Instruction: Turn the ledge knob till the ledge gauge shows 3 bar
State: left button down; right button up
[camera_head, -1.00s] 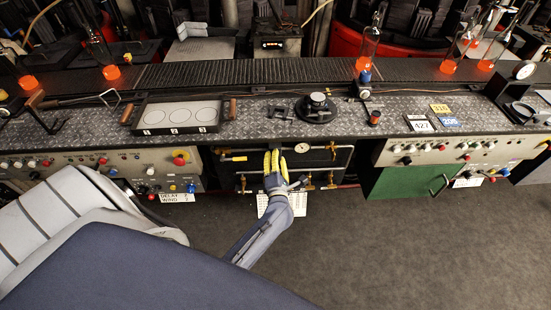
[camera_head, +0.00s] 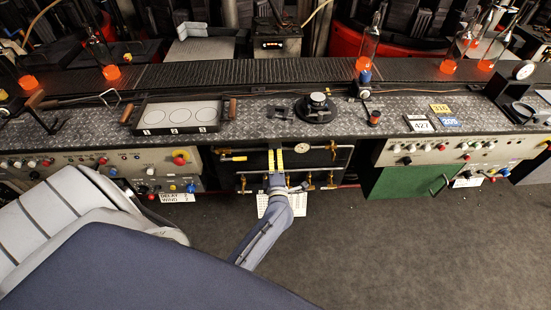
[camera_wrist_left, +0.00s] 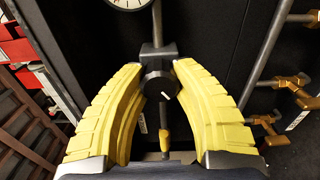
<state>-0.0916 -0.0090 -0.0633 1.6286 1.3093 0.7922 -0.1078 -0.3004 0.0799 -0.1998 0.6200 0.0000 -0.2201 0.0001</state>
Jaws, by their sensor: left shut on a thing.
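The black knob (camera_wrist_left: 158,84) with a white pointer mark is in the middle of the left wrist view, at the foot of a grey pipe. My left gripper (camera_wrist_left: 161,72) has its two yellow fingertips on either side of it and is shut on it. A round white gauge (camera_wrist_left: 130,3) is cut off by the top edge there, so its reading cannot be told. In the head view my left gripper (camera_head: 275,158) is under the ledge and hides the knob. A small gauge (camera_head: 301,148) shows right of it, too small to read. My right gripper is not in view.
Brass valves (camera_wrist_left: 290,88) and a pipe are right of the fingers. A green cabinet door (camera_head: 405,183) stands to the right in the head view. The metal ledge (camera_head: 255,125) above bears a mould tray (camera_head: 178,117) and a black round fixture (camera_head: 316,107).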

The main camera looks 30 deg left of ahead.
pick_arm(q)
jog(key=c, duration=0.9)
grip_release()
jog(key=v, duration=1.2)
jog(key=shift+d, duration=0.1)
